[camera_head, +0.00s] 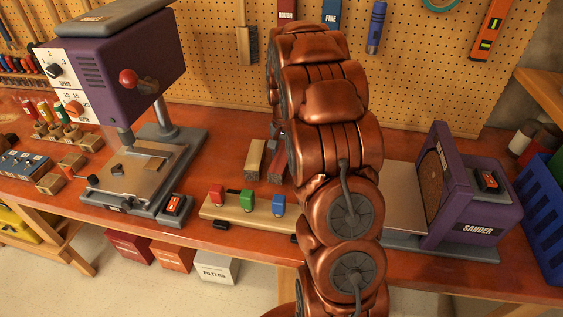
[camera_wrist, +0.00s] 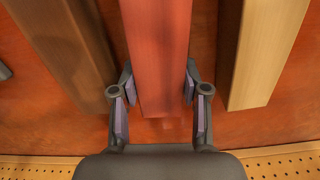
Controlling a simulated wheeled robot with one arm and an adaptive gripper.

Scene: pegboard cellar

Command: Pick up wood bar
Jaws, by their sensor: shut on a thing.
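A reddish wood bar (camera_wrist: 158,45) runs between the fingers of my gripper (camera_wrist: 159,80) in the wrist view, and my gripper is shut on it. In the head view this red bar (camera_head: 277,167) shows beside my arm, with my gripper (camera_head: 277,133) at its far end, mostly hidden behind the arm. I cannot tell whether the bar is clear of the bench. A pale wood bar (camera_wrist: 268,50) lies to the right in the wrist view, and to the left of the red one in the head view (camera_head: 255,158). A brown bar (camera_wrist: 65,45) lies to the left in the wrist view.
A purple drill press (camera_head: 115,70) stands left on the bench (camera_head: 225,130). A wooden block with red, green and blue clamps (camera_head: 245,212) lies in front. A purple sander (camera_head: 470,205) and a blue crate (camera_head: 545,230) are at right. A pegboard (camera_head: 215,50) stands behind.

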